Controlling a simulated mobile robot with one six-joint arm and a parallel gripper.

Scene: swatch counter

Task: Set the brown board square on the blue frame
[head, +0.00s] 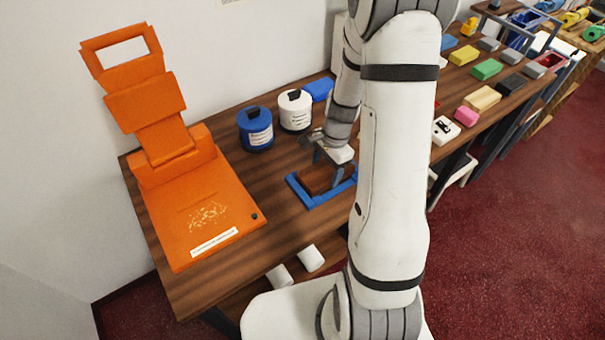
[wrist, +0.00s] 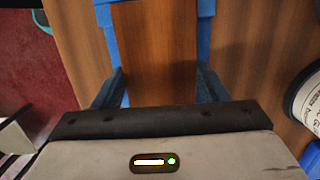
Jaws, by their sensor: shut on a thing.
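The brown board (head: 316,181) is between the fingers of my gripper (head: 329,166), which is shut on it. In the wrist view the board (wrist: 155,45) runs up from between the two fingertips (wrist: 158,88). The blue frame (head: 327,198) lies on the wooden counter under the board. In the wrist view strips of the frame (wrist: 112,45) show on both sides of the board. The board appears over or within the frame's outline; I cannot tell whether it touches the frame. My gripper covers its near part in the wrist view.
An orange stand (head: 205,215) is on the left. A blue jar (head: 256,130) and a white jar (head: 295,112) stand behind the frame. Two white cylinders (head: 311,258) lie near the front edge. Several coloured blocks (head: 487,69) are on the right. My arm hides the counter's middle.

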